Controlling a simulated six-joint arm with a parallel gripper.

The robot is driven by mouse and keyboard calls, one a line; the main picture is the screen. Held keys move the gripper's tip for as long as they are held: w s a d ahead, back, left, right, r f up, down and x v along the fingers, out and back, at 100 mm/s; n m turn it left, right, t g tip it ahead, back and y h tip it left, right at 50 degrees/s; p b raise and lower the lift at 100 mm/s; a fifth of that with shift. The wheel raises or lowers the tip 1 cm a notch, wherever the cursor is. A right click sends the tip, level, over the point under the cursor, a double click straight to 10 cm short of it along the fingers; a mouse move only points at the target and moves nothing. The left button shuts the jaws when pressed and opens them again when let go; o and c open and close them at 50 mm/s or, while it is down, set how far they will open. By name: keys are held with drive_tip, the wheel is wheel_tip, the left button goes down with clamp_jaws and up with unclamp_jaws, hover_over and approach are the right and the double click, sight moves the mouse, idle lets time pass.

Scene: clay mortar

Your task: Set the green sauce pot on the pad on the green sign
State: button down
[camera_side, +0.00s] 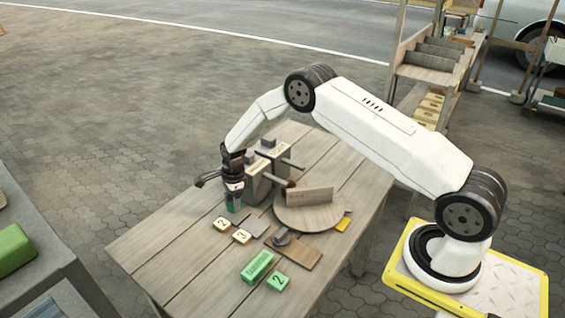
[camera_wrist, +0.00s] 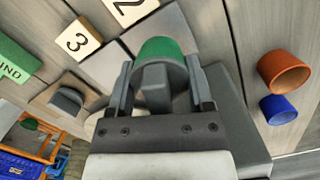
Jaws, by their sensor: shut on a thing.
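My gripper (camera_side: 234,184) is shut on the green sauce pot (camera_side: 233,206) and holds it upright-looking near the left part of the wooden table. In the wrist view the pot (camera_wrist: 165,48) sits between the two fingers of my gripper (camera_wrist: 160,85), with its green part at the far end. A green sign block with lettering (camera_side: 257,266) lies nearer the front of the table, and part of it shows in the wrist view (camera_wrist: 14,60). A green tile marked 2 (camera_side: 278,282) lies beside it. I cannot clearly tell a pad on the sign.
Pale tiles marked 2 (camera_side: 222,224) and 3 (camera_side: 242,237) lie beside a flat grey plate (camera_side: 256,227). A round wooden board (camera_side: 310,217) and grey box-like blocks (camera_side: 257,188) stand behind. Orange (camera_wrist: 284,72) and blue (camera_wrist: 279,109) cups show in the wrist view.

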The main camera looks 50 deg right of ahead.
drive_tip(key=shift+f, duration=1.15)
drive_tip(key=shift+f, duration=0.15)
unclamp_jaws()
drive_tip(key=r, duration=0.4)
drive_tip(key=d+r, duration=0.1)
drive_tip(key=r, duration=0.7)
drive_tip(key=shift+s+d+r, duration=0.1)
drive_tip(key=shift+s+d, duration=0.05)
drive_tip(key=shift+s, duration=0.15)
